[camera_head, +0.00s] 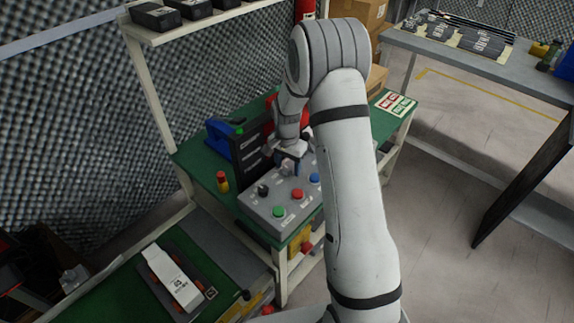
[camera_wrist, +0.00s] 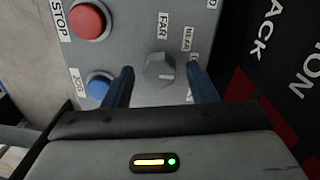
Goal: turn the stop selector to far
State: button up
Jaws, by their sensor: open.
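The stop selector is a grey knob (camera_wrist: 160,71) on a grey control panel (camera_wrist: 140,45), seen in the wrist view. A FAR label (camera_wrist: 163,26) and a NEAR label (camera_wrist: 187,39) are beside it. I cannot tell for sure which label the knob points at. My gripper (camera_wrist: 160,68) is open, with one blue finger on each side of the knob. Gaps show between the fingers and the knob. In the head view my gripper (camera_head: 288,168) is over the panel (camera_head: 262,214), and I cannot make out the knob clearly there.
A red STOP button (camera_wrist: 88,21) and a blue JOG button (camera_wrist: 100,88) are left of the knob in the wrist view. A green button (camera_head: 279,211) is near the panel's front. A dark labelled unit (camera_head: 249,150) stands behind the panel on the green bench.

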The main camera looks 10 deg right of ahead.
jog(key=c, duration=1)
jog(key=shift+o, duration=0.2)
jog(key=n, duration=0.4)
jog(key=shift+s+n+b, duration=0.1)
jog(key=shift+n+b, duration=0.3)
jog(key=n, duration=0.4)
jog(key=shift+a, duration=0.1)
jog(key=n, duration=0.5)
jog(key=shift+b, duration=0.3)
jog(key=shift+s+n, duration=0.1)
jog(key=shift+n, duration=1.9)
